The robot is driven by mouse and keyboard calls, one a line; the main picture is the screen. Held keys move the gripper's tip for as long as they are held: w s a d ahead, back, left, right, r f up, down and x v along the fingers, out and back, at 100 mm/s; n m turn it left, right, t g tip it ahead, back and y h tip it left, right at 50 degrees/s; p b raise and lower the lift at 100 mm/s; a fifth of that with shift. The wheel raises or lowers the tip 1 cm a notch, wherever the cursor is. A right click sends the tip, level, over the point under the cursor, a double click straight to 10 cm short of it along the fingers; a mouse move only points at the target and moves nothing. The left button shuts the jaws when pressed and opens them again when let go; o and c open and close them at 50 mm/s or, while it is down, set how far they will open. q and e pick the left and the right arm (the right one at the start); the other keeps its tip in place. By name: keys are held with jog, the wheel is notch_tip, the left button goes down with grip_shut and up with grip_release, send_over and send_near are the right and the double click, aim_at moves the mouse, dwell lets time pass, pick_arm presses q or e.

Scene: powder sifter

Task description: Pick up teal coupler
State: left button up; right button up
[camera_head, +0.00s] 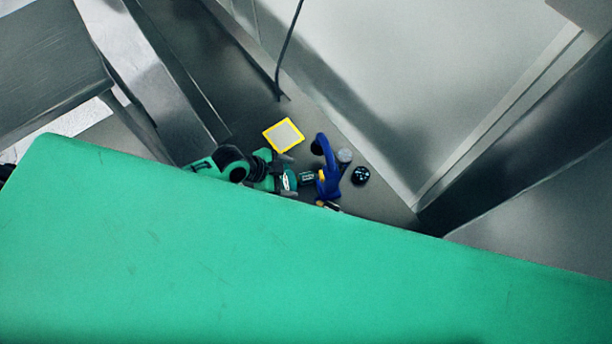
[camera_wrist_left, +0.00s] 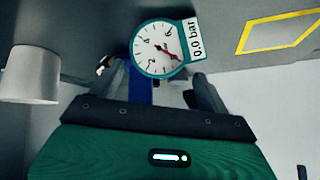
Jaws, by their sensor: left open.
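My left gripper (camera_head: 304,179) reaches in from the left over the dark bench, next to a blue curved part (camera_head: 329,168). In the left wrist view the gripper (camera_wrist_left: 157,88) has its two dark fingers apart. A round pressure gauge (camera_wrist_left: 159,48) with a teal rim and a "0,0 bar" tag lies ahead of the fingers. The blue part (camera_wrist_left: 140,86) stands between the fingers, below the gauge. I cannot pick out a separate teal coupler; the gauge's teal body may belong to it. My right gripper is not in view.
A yellow-edged square plate (camera_head: 283,135) lies behind the gripper. A grey cylinder (camera_head: 345,156) and a black round knob (camera_head: 361,175) stand to the right. A white cylinder (camera_wrist_left: 30,75) is at the left of the wrist view. A pale wall panel (camera_head: 400,90) rises behind the bench.

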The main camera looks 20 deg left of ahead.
aim_at(298, 181)
pick_arm(q)
jog(key=shift+s+p+x, duration=0.15)
jog(key=shift+p+x, duration=0.15)
jog(key=shift+x, duration=0.95)
jog(key=shift+s+p+x, duration=0.1)
jog(key=shift+p+x, duration=0.15)
jog(key=shift+x, duration=0.95)
jog(key=shift+f, duration=0.15)
jog(key=c, duration=1.1)
jog(key=shift+c, duration=0.2)
